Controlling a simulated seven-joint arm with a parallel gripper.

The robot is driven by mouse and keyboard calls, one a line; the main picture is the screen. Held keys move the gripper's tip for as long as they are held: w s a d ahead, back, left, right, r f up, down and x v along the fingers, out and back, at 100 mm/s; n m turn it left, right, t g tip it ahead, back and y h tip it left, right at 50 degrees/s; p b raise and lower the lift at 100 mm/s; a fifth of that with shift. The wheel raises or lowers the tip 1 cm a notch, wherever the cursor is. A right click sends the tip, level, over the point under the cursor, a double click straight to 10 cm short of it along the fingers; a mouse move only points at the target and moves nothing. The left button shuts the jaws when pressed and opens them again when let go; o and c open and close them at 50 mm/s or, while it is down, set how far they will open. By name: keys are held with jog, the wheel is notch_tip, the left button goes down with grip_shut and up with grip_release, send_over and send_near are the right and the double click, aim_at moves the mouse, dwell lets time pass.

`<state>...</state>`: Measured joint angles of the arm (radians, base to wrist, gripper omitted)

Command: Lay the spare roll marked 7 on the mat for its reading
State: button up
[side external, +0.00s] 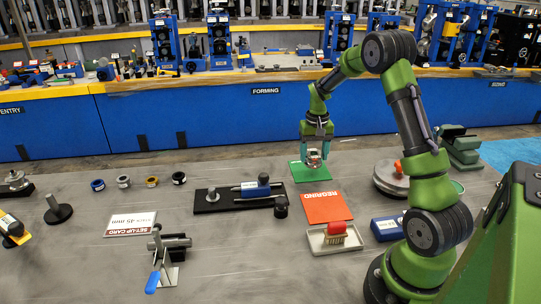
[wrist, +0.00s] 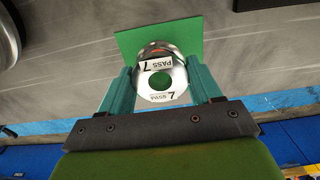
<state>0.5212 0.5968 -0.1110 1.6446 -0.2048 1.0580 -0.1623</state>
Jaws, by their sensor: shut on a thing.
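My gripper (side external: 316,150) is shut on a shiny steel ring-shaped roll (side external: 314,160), seen small in the side view. In the wrist view the roll (wrist: 181,80) sits between the two teal fingers, with its round hole facing the camera. Its white labels read "PASS 7". The plain green mat (side external: 298,175) lies under or just behind the roll, and its green shows through the hole; it also shows in the wrist view (wrist: 190,30). The roll appears to be above the mat, but the exact gap cannot be told.
A red "REGRIND" mat (side external: 325,209) lies in front of the green one. A tray (side external: 318,246) with a red brush, a blue box (side external: 387,228) and a black tool plate (side external: 215,204) stand around. Several small rings (side external: 123,181) sit left, near a set-up card (side external: 130,224).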

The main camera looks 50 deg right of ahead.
aim_at(311, 160)
jog(key=shift+w+d+f, duration=0.1)
jog(key=shift+w+d, duration=0.4)
jog(key=shift+w, duration=0.15)
jog(key=shift+f, duration=1.65)
jog(key=shift+f, duration=0.15)
jog(key=o, duration=1.1)
jog(key=shift+s+a, duration=0.1)
